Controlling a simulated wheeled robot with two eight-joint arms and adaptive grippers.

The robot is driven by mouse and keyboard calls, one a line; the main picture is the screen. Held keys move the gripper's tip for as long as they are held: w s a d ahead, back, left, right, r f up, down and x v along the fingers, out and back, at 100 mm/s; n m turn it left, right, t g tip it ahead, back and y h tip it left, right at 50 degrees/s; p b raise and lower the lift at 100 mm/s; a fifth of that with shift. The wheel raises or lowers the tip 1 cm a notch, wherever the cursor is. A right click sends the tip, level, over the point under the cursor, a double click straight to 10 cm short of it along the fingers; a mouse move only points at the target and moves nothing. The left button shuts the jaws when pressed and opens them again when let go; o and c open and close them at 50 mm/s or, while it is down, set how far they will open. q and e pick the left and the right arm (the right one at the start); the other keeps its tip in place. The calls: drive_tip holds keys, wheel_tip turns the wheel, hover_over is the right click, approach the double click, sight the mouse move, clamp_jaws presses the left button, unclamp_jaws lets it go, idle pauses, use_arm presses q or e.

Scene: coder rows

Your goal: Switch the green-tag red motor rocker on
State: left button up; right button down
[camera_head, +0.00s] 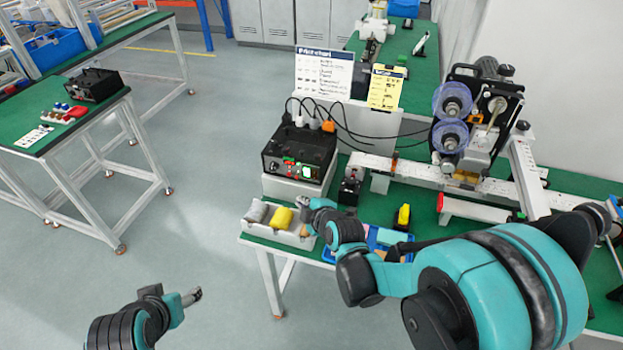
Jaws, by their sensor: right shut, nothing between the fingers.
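A black control box (297,152) stands on a pale block near the left end of the green bench. Its front panel has small red and white parts and a bright green patch (306,172); the rockers and tags are too small to tell apart. My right gripper (308,208) is shut and empty, in front of and below the panel, apart from it, near the grey bin. My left gripper (193,297) is over the floor at the lower left, away from the bench; its fingers are too small to judge.
A grey bin (283,237) holds a yellow item (282,218) and a grey one. A small black switch unit (349,188) stands right of the box. Cables run from its top. A reel machine (480,120) stands at the right. A separate green table (60,115) is at the left.

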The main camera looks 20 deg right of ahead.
sight(314, 175)
drive_tip(key=shift+w, duration=0.1)
drive_tip(key=shift+w+d+f+b, duration=0.3)
drive_tip(key=shift+w+d, duration=0.5)
drive_tip(key=shift+w, duration=0.35)
drive_tip(key=shift+w+d+f+b, duration=0.15)
drive_tip(key=shift+w+d+b, duration=0.1)
drive_tip(key=shift+w+d, duration=0.8)
drive_tip(key=shift+w+d+f+b, duration=0.3)
drive_tip(key=shift+w+d, duration=0.3)
drive_tip(key=shift+w, duration=0.7)
drive_tip(key=shift+w, duration=0.1)
drive_tip(key=shift+w+d, duration=0.25)
drive_tip(key=shift+w+d, duration=0.15)
drive_tip(key=shift+w, duration=0.15)
drive_tip(key=shift+s, duration=0.1)
drive_tip(key=shift+s+a+r, duration=0.1)
drive_tip(key=shift+s+a, duration=0.3)
drive_tip(key=shift+s, duration=0.2)
